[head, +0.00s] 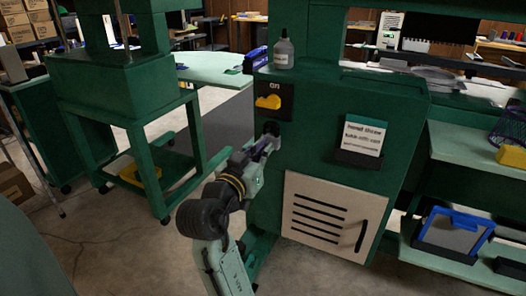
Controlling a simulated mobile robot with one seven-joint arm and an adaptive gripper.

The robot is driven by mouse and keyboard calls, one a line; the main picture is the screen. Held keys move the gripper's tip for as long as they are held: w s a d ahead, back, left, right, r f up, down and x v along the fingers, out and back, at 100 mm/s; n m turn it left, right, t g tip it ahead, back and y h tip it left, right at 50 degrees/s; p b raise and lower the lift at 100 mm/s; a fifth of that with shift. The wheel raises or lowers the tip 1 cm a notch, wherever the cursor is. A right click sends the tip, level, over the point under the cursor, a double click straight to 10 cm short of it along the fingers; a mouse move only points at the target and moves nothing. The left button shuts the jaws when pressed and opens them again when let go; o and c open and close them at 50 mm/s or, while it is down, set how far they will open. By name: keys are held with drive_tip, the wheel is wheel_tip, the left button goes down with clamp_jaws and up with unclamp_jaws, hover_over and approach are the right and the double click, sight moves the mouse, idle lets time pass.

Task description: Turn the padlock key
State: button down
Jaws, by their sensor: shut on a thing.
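My gripper (266,143) is at the front of the green machine cabinet (318,112), near its left edge. Its fingers are shut at a small dark fitting (272,129), which looks like the padlock, below a black plate with a yellow knob (268,102). The key itself is hidden by the fingers and too small to make out. I cannot tell how far it is turned. My arm reaches up to it from below.
A card in a dark holder (362,137) and a louvred beige door (328,218) with a black handle are on the cabinet front, right of my arm. A bottle (284,52) stands on its top left. A green press stand (135,120) is at left. Floor between is open.

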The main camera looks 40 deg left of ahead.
drive_tip(key=c, duration=1.8)
unclamp_jaws()
drive_tip(key=shift+o, duration=0.2)
drive_tip(key=shift+s, duration=0.1)
drive_tip(key=v, duration=1.1)
drive_tip(key=shift+s, duration=0.4)
